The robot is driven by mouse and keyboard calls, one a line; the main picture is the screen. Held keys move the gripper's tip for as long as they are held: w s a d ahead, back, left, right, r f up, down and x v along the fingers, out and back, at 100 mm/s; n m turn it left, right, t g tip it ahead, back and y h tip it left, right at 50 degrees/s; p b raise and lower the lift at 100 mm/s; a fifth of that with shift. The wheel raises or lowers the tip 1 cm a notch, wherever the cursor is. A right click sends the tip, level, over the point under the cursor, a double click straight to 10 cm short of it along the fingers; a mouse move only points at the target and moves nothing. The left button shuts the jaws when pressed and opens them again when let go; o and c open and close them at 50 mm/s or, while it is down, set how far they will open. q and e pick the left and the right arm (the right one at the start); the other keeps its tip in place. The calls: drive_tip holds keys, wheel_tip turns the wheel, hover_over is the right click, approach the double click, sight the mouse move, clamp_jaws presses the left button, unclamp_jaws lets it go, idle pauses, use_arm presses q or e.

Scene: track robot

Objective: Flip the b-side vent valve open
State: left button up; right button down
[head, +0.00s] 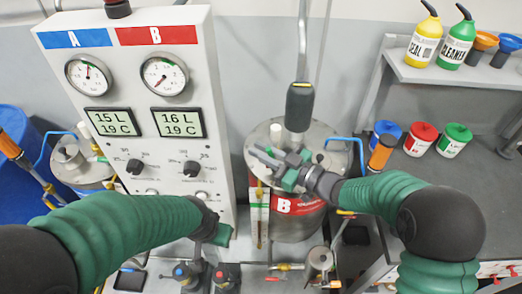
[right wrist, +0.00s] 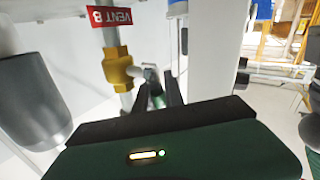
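In the right wrist view, a red "VENT B" label (right wrist: 111,17) hangs above a brass valve (right wrist: 118,68) on a pipe. A small grey lever-like part (right wrist: 149,76) sits just right of the valve. My right gripper (right wrist: 159,94) has its two dark fingers apart, with the grey part seen in or behind the gap; I cannot tell if they touch. In the head view my right gripper (head: 268,158) is over the lid of tank B (head: 296,222). The vent valve cannot be made out there. My left gripper (head: 214,232) is by the panel's lower right edge, its fingers not clear.
The gauge panel (head: 130,70) stands left of tank B. A thick vertical pipe with a dark sleeve (head: 299,105) rises behind the lid. Tank A's lid (head: 75,160) is at left. A shelf (head: 440,72) with bottles and a bench with coloured jars (head: 420,138) stand at right.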

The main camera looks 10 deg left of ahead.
drive_tip(key=shift+d, duration=0.1)
drive_tip(key=m+t+y+b, duration=0.1)
drive_tip(key=b, duration=0.1)
drive_tip(key=d+m+y+b, duration=0.1)
drive_tip(key=b, duration=0.1)
drive_tip(key=shift+w+r+t, duration=0.15)
drive_tip(key=shift+r+t, duration=0.2)
drive_tip(key=shift+t, duration=0.05)
drive_tip(key=c, duration=1.8)
unclamp_jaws()
drive_tip(key=shift+d, duration=0.1)
drive_tip(key=shift+o, duration=0.5)
drive_tip(key=shift+d+r, duration=0.1)
drive_tip(key=shift+d, duration=0.1)
drive_tip(key=b+v, duration=0.2)
drive_tip(key=v, duration=1.5)
drive_tip(key=shift+f, duration=0.25)
